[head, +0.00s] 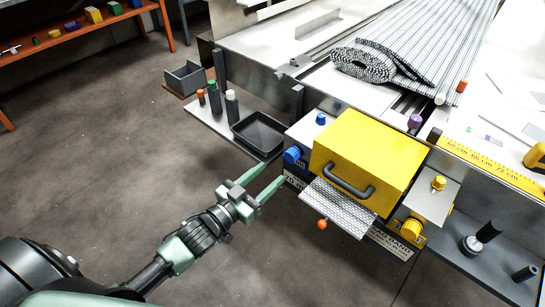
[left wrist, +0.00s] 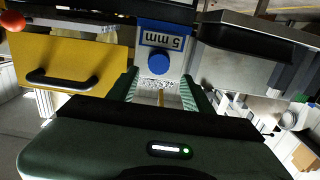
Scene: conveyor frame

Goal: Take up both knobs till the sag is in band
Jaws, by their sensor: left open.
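A blue knob (head: 292,155) sticks out of the near left end of the conveyor frame, left of a yellow cover (head: 365,150). A yellow knob (head: 411,229) sits on the near right end. My left gripper (head: 270,173) is open and empty, its fingers pointing at the blue knob from a short distance. In the left wrist view the blue knob (left wrist: 158,63) shows between the two fingers, apart from them, beside an upside-down "5 mm" label (left wrist: 163,40). I cannot read any sag value. My right gripper is out of view.
Smaller blue (head: 321,118) and yellow (head: 438,183) knobs stand on top of the two ends. A black tray (head: 259,134) lies to the left. The floor around my left arm is clear.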

